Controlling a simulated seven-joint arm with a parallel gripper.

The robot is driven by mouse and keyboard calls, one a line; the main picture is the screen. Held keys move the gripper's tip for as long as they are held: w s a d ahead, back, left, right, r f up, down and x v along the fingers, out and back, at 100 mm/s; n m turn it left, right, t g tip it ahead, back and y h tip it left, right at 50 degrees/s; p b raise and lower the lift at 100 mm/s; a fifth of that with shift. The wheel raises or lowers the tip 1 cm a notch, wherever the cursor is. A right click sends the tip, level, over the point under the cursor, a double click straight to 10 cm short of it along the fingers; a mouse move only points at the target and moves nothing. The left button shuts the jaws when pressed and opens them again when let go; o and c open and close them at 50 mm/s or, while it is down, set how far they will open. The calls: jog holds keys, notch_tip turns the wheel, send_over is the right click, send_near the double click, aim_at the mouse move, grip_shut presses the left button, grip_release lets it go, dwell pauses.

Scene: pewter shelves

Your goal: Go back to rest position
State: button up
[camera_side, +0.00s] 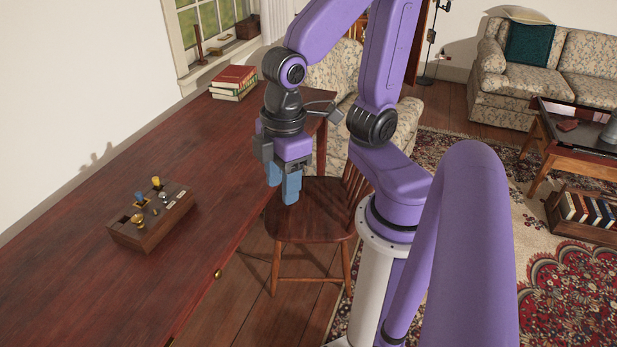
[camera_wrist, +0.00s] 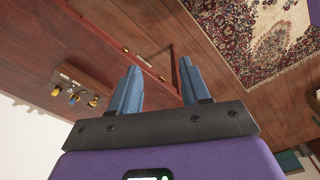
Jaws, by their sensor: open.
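My gripper (camera_side: 284,188) hangs with its blue fingers pointing down, above the wooden chair at the right edge of the desk. The fingers are apart and nothing is between them. In the wrist view the two blue fingers (camera_wrist: 158,88) show a clear gap, with the floor and the desk's front behind them. My purple arm is bent above and to the right of the gripper.
The dark red desk (camera_side: 110,280) holds a wooden box (camera_side: 150,225) with small knobs, also in the wrist view (camera_wrist: 80,85), and a stack of books (camera_side: 233,82). A wooden chair (camera_side: 305,222) stands below my gripper. Most of the desktop is clear.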

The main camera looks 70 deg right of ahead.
jog(key=shift+n, duration=0.8)
jog(key=s, duration=0.1)
jog(key=s+d, duration=0.2)
jog(key=s, duration=0.1)
jog(key=shift+f, duration=0.1)
dwell(1.1)
